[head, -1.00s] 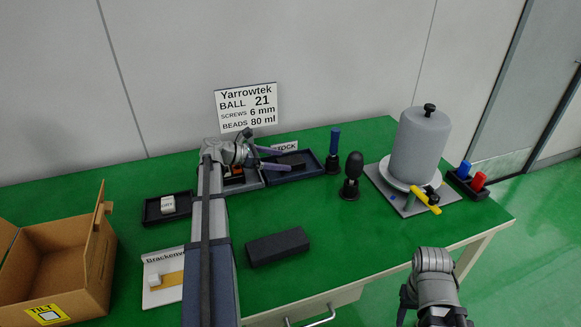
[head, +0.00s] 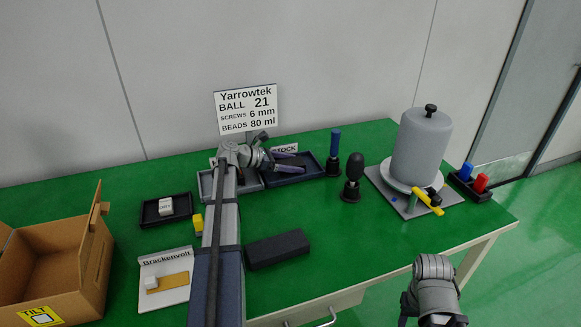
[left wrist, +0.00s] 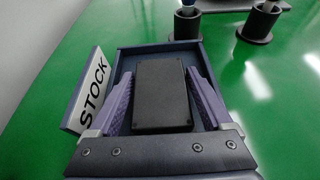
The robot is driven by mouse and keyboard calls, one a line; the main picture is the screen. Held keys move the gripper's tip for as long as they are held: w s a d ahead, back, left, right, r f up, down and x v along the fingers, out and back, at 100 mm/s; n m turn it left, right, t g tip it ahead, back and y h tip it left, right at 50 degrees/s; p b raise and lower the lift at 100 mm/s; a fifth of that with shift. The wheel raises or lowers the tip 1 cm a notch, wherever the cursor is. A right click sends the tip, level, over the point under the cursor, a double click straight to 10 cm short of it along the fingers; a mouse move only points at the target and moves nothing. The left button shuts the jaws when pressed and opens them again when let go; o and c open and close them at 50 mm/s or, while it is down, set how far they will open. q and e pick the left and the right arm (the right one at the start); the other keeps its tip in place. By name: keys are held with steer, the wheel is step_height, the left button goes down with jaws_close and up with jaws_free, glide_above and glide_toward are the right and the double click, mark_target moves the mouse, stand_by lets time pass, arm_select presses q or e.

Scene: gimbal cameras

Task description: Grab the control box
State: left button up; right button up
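A black rectangular box, which I take to be the control box (left wrist: 163,95), lies in the dark blue tray with the STOCK sign, seen in the left wrist view. My left gripper (left wrist: 160,88) is open, with one purple finger on each side of the box and narrow gaps between. In the head view the left gripper (head: 293,157) is over the STOCK tray (head: 318,166), and its fingers largely hide the box. My right arm's end (head: 437,315) is at the bottom edge; its fingers are not clear.
Two dark stands (head: 333,162) (head: 352,185) are right of the tray. A grey canister (head: 421,148) stands farther right. A black block (head: 277,248) lies in front. A cardboard box (head: 60,285) is at the left. Green table is clear at front right.

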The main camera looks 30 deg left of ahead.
arm_select(q)
steer(key=c, duration=1.2)
steer(key=shift+o, duration=0.2)
